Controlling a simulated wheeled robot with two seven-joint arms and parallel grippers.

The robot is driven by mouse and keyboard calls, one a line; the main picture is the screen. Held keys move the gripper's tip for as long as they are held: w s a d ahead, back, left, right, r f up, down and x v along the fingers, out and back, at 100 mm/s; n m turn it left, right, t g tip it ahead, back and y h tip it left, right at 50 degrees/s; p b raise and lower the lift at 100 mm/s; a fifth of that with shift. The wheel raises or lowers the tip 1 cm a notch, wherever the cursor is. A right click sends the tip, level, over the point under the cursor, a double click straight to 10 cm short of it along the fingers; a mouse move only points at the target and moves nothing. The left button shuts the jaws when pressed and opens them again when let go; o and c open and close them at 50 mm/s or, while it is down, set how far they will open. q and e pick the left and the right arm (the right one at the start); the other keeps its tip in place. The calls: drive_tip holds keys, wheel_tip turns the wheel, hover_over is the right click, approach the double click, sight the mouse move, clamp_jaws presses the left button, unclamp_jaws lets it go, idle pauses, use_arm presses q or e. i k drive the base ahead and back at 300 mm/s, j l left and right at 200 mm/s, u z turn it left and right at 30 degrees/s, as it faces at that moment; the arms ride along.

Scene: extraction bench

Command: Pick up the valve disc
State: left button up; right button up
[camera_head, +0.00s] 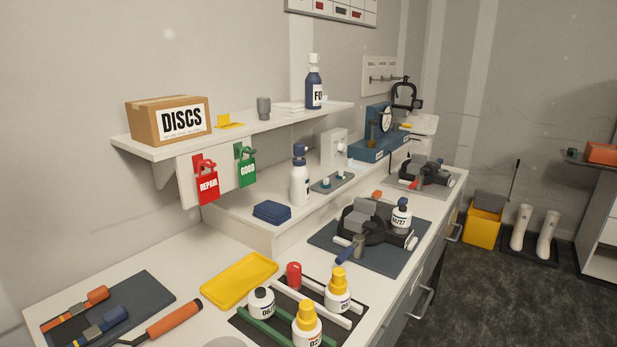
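I cannot make out a loose valve disc in the head view. A cardboard box (150,122) labelled "DISCS" sits closed-looking on the upper left shelf; its contents are hidden. A yellow tray (240,275) lies on the bench and looks empty. A dark device (375,222) with grey blocks stands on a dark mat, with a white "06/27" bottle (401,218) at its right side. Neither of my grippers is in view.
Bottles with yellow caps (338,288), a black-capped bottle (261,302) and a red-topped item (293,275) stand by white and green rails. Tools with orange and blue handles (100,321) lie front left. Red and green padlocks (206,182) hang below the shelf.

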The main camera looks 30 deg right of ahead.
sight(326, 184)
drive_tip(key=i+l+u, duration=0.15)
drive_tip(key=l+u, duration=0.35)
drive_tip(key=l, duration=0.55)
drive_tip(key=k+l+u, duration=0.1)
drive_tip(key=l+u, duration=0.35)
drive_tip(key=l, duration=0.6)
